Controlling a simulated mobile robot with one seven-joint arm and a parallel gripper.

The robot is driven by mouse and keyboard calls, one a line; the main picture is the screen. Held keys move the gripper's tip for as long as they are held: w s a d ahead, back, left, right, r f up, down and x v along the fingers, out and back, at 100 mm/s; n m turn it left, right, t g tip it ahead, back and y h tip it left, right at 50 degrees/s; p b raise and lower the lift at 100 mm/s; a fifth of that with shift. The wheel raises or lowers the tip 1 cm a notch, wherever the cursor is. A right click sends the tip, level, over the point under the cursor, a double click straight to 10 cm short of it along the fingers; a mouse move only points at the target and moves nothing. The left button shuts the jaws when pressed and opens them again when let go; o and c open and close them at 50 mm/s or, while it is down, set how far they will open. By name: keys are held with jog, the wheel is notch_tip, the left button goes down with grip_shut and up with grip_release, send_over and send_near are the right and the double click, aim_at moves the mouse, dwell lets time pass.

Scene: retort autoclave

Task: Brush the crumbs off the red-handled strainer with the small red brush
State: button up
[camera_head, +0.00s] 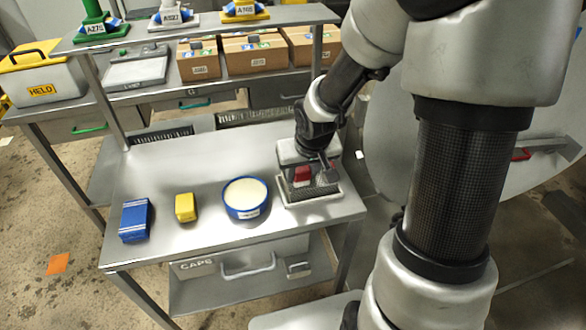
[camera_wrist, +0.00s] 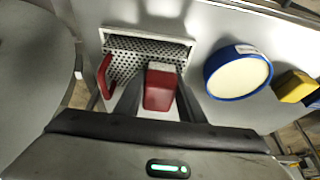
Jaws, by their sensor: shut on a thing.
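The strainer is a pale-rimmed rectangular tray with a perforated metal face. It lies at the right end of the steel table in the head view (camera_head: 322,195) and at the upper left in the wrist view (camera_wrist: 130,62). Its red handle (camera_wrist: 104,76) shows at its left side in the wrist view. The small red brush (camera_wrist: 159,92) is between my gripper's fingers (camera_wrist: 159,100), over the strainer's right part. My gripper (camera_head: 304,170) is shut on the brush. I cannot tell whether the bristles touch the mesh, and I cannot make out crumbs.
A blue tub with a cream top (camera_head: 246,197) stands close left of the strainer. A yellow block (camera_head: 186,207) and a blue box (camera_head: 135,220) lie further left. A raised shelf (camera_head: 200,28) crosses the back. The table's left rear is clear.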

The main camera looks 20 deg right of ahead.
jog(key=shift+d+f+p, duration=0.1)
jog(key=shift+d+p, duration=1.5)
jog(key=shift+d, duration=0.9)
jog(key=shift+a+f+b, duration=0.15)
jog(key=shift+a+b, duration=0.9)
jog(key=shift+a, duration=0.25)
jog(key=shift+a+b, duration=0.3)
jog(key=shift+a, duration=0.35)
jog(key=shift+a+b, duration=1.05)
jog(key=shift+a, duration=0.15)
jog(key=shift+a+b, duration=0.5)
jog(key=shift+a, duration=0.25)
jog(key=shift+w, duration=0.35)
jog(key=shift+d+r+p, duration=0.25)
jog(key=shift+d+p, duration=0.15)
jog(key=shift+d, duration=0.05)
jog(key=shift+d+p, duration=2.55)
jog(key=shift+d, duration=0.9)
jog(key=shift+a+f+b, duration=0.25)
jog(key=shift+a+b, duration=1.25)
jog(key=shift+a, duration=0.5)
jog(key=shift+a+f+b, duration=0.1)
jog(key=shift+a+b, duration=1.3)
jog(key=shift+a, duration=0.55)
jog(key=shift+r, duration=0.2)
